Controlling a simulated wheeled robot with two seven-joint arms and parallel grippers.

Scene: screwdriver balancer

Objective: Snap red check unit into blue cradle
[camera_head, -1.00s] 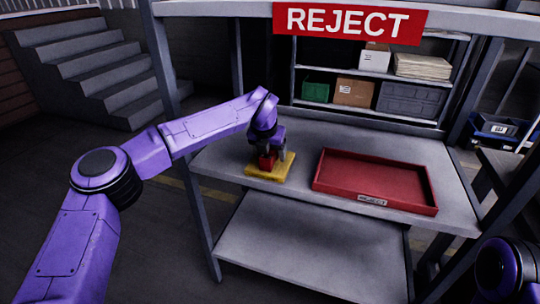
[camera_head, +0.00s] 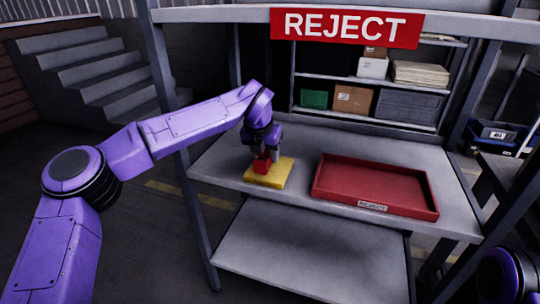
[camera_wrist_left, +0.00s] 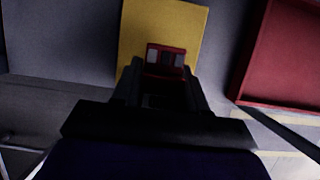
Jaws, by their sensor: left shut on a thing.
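The red check unit (camera_head: 262,163) is between the fingers of my left gripper (camera_head: 264,154), which is shut on it. It is over the near left part of a yellow block or pad (camera_head: 270,178) on the shelf. I cannot tell whether the unit touches the yellow surface. In the left wrist view the red unit (camera_wrist_left: 165,61) shows between the fingertips (camera_wrist_left: 163,78), with the yellow pad (camera_wrist_left: 190,20) behind it. No blue cradle shows at the work spot. My right gripper is not in view; part of my right arm shows at the lower right.
A red tray labelled REJECT (camera_head: 322,192) lies on the shelf (camera_head: 230,160) just right of the yellow pad. A REJECT sign (camera_head: 346,27) hangs above. Boxes stand on the back rack. A blue bin (camera_head: 497,143) is at the far right. A lower shelf (camera_head: 310,255) is bare.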

